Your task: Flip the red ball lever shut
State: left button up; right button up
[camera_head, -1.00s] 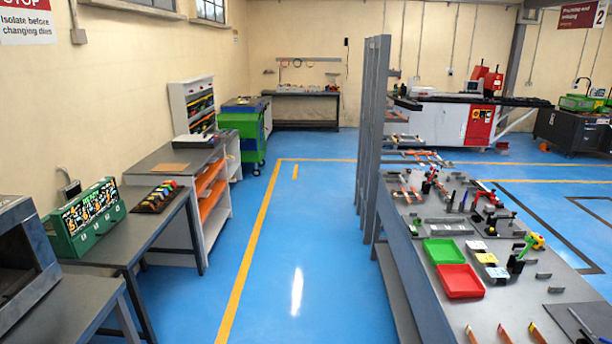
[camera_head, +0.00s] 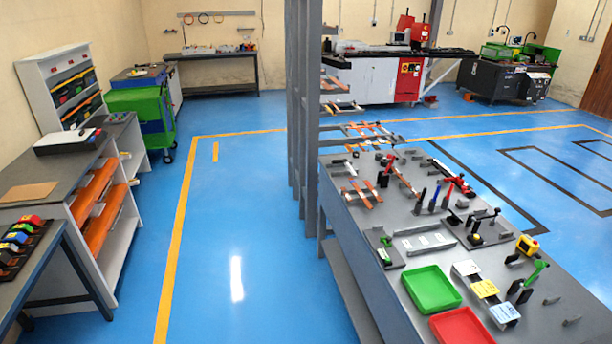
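The grey workbench (camera_head: 345,215) on the right carries several small levers and clamps. A red upright handle (camera_head: 447,195) stands beside a blue one (camera_head: 434,198) in the middle of the bench. A longer red piece (camera_head: 452,177) lies slanted behind them. A black lever on a base (camera_head: 478,232) stands further right. At this size I cannot tell which of these is the red ball lever, or whether it is open or shut. Neither of my grippers is in view.
A green tray (camera_head: 431,289) and a red tray (camera_head: 462,328) lie on the near part of the bench. A grey upright rack (camera_head: 303,120) stands at its far left corner. Blue floor (camera_head: 236,235) is clear between this bench and the left shelves (camera_head: 125,215).

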aim_at(389, 156)
jog(key=i+z, duration=0.6)
jog(key=i, duration=0.2)
jog(key=i+j+z, duration=0.1)
jog(key=z, duration=0.3)
jog(key=i+j+z, duration=0.15)
jog(key=z, duration=0.3)
jog(key=j+z, duration=0.2)
jog(key=z, duration=0.2)
jog(key=i+j+z, duration=0.1)
jog(key=j, duration=0.45)
jog(key=i+j+z, duration=0.15)
jog(key=j, duration=0.4)
jog(key=i+j+z, duration=0.1)
jog(key=j, duration=0.45)
jog(key=i+j+z, duration=0.1)
jog(key=j, duration=0.5)
jog(key=i+j+z, duration=0.15)
jog(key=j, duration=0.45)
